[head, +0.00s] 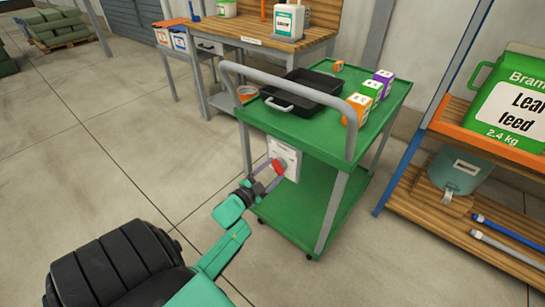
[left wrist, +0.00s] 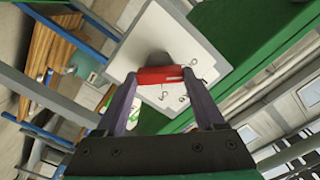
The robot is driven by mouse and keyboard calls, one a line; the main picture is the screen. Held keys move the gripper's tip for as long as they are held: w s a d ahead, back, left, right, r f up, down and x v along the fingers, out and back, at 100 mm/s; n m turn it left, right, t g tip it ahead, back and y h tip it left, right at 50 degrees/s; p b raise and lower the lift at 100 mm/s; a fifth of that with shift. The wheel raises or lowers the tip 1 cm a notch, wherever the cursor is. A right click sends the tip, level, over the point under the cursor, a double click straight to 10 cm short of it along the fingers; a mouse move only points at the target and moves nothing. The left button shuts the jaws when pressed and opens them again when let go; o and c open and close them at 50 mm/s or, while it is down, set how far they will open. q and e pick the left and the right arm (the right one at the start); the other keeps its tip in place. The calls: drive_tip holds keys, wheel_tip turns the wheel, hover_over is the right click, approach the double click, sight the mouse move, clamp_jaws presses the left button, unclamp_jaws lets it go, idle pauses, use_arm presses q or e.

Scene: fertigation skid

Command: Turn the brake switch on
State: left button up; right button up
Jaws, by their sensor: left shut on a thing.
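The brake switch is a red handle (head: 278,166) on a white panel (head: 290,157) fixed to the end of the green cart, below its top. In the left wrist view the red handle (left wrist: 160,75) lies across between my fingertips, in front of the white panel (left wrist: 200,50). A dark round base shows behind the handle. My left gripper (head: 272,172) is shut on the red handle, one finger at each end of it. Small dark marks on the panel are too small to read. My right gripper is in neither view.
The green cart (head: 320,135) carries a black tray (head: 303,92) and several small boxes, with a grey push rail (head: 290,85) above the panel. A wooden shelf (head: 470,145) stands at the right and a workbench (head: 265,35) behind.

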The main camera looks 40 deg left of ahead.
use_arm(q)
drive_tip(key=shift+f, duration=0.1)
idle(0.4)
drive_tip(key=o, duration=1.4)
drive_tip(key=shift+c, duration=0.2)
drive_tip(key=s+p, duration=0.1)
drive_tip(key=s, duration=1.3)
drive_tip(key=shift+s+d, duration=0.15)
drive_tip(key=shift+s, duration=0.15)
